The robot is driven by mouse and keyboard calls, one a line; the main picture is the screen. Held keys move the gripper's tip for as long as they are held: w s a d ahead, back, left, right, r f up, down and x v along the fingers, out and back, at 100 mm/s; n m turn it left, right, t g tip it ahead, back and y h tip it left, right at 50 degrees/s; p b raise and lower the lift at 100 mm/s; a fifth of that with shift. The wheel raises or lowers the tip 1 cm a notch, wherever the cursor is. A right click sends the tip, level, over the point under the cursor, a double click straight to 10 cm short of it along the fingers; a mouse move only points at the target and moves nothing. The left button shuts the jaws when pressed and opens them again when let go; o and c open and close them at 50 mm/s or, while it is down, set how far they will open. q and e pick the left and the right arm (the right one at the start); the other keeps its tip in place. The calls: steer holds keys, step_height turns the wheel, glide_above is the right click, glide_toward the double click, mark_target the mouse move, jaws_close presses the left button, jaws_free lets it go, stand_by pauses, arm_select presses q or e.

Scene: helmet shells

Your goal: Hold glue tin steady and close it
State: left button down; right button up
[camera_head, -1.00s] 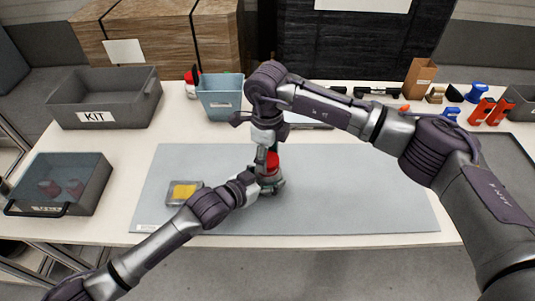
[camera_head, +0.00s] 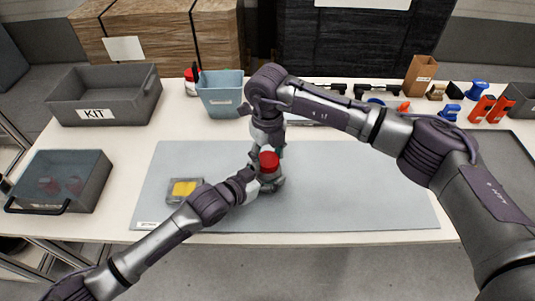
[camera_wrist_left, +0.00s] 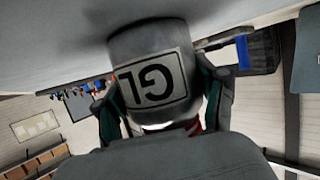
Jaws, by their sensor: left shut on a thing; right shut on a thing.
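The glue tin (camera_wrist_left: 152,45) is a grey can with a "GL" label, upside down in the left wrist view. In the head view the tin (camera_head: 271,183) stands upright on the grey mat, partly hidden by my left gripper. The red lid (camera_head: 269,162) is at the top of the tin; whether it is fully seated cannot be told. My left gripper (camera_head: 262,181) is shut around the tin's body, with a finger on each side in the left wrist view (camera_wrist_left: 165,103). My right gripper (camera_head: 270,149) is shut on the lid from above and behind; its fingertips are partly hidden.
The grey mat (camera_head: 350,200) is clear to the right. A small tray with a yellow block (camera_head: 186,188) lies left of the tin. A KIT bin (camera_head: 105,92), a dark see-through bin (camera_head: 60,180) and a blue bin (camera_head: 221,98) stand around. Tools and parts line the back right.

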steer(key=m, duration=1.5)
steer(key=shift+m, duration=0.4)
steer(key=m, duration=0.8)
steer(key=shift+m, duration=1.2)
steer(key=shift+s+a+m, duration=0.1)
steer(key=shift+a+m, duration=0.3)
steer(key=shift+m, duration=0.5)
steer(key=shift+a+r+m, duration=0.1)
steer(key=shift+a+m, duration=0.05)
steer(key=shift+m, duration=0.65)
steer(key=shift+d+m, duration=0.45)
steer(key=shift+m, duration=0.25)
steer(key=shift+d, duration=0.25)
